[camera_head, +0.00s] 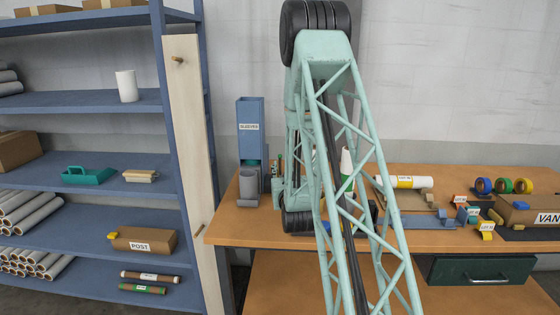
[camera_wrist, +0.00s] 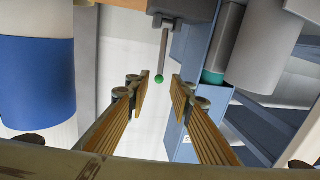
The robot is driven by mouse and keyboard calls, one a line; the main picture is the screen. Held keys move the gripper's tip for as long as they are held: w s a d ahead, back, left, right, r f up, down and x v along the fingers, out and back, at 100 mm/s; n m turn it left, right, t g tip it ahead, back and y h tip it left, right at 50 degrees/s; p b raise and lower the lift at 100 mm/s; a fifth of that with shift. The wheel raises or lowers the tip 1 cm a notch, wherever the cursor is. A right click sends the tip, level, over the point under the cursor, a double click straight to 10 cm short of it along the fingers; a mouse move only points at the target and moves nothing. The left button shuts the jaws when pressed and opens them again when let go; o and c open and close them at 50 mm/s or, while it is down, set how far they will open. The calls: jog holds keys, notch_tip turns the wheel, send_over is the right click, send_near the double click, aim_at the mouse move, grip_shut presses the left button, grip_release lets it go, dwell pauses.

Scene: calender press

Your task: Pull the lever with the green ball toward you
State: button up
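The lever shows in the wrist view as a thin grey rod (camera_wrist: 164,50) with a small green ball (camera_wrist: 159,78) on its end. The rod comes from a dark grey block (camera_wrist: 183,10) at the top of the picture. My gripper (camera_wrist: 162,84) is open, with its two ribbed tan fingers apart and nothing between them that I can see held. The ball appears in the gap between the fingertips, a little nearer the left one; how far ahead it lies I cannot tell.
In the wrist view, a blue and white cylinder (camera_wrist: 37,80) is at left and a grey cylinder (camera_wrist: 268,45) at right. Shelves (camera_head: 85,102) stand far left.

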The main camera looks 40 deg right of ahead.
aim_at(280, 159)
jog(key=shift+b+x, duration=0.45)
jog(key=shift+x, duration=3.7)
jog(key=shift+c, duration=0.5)
grip_shut()
